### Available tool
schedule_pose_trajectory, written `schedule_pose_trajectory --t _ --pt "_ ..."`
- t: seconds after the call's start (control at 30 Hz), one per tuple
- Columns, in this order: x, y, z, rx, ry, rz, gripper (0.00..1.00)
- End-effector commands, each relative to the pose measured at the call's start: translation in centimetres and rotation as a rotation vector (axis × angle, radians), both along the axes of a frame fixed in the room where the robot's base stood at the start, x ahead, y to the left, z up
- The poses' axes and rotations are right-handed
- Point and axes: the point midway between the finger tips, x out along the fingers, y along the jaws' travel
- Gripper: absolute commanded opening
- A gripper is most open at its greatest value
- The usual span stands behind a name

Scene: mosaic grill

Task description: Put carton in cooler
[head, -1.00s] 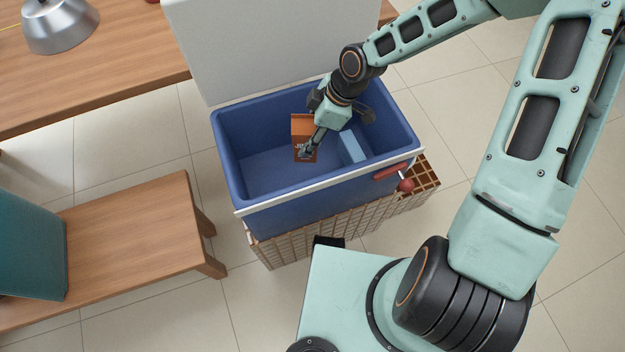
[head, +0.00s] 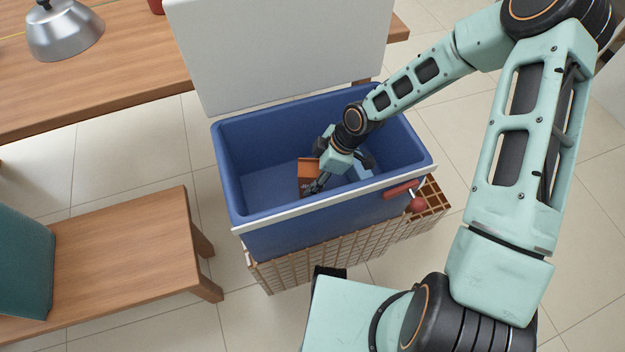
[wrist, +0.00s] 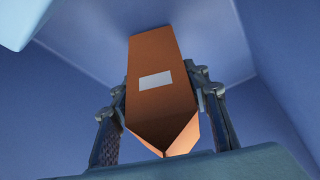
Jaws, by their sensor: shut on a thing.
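The cooler (head: 262,222) is a blue open-topped box with a white rim strip, its pale lid raised at the back. The carton (head: 309,168) is orange-brown with a peaked top. It is inside the cooler, below the rim. My gripper (head: 318,183) reaches down into the cooler and is shut on the carton. In the wrist view the carton (wrist: 165,75) with a white label sits between the two fingers, and blue cooler walls surround it. Whether the carton's base touches the cooler floor is hidden.
A light blue block (head: 361,172) lies in the cooler to the right of the carton, partly behind my gripper. A tiled brown block structure (head: 330,240) stands under the cooler's front. A wooden bench (head: 130,245) is at left, a wooden table (head: 120,75) behind it.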

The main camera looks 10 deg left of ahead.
Motion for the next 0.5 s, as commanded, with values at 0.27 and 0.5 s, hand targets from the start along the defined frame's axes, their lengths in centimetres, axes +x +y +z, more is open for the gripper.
schedule_pose_trajectory --t 0.27,0.5 --pt "0.00 0.03 -0.90 0.001 -0.001 0.000 0.44" --pt "0.01 0.03 -0.87 0.000 -0.001 0.000 0.60"
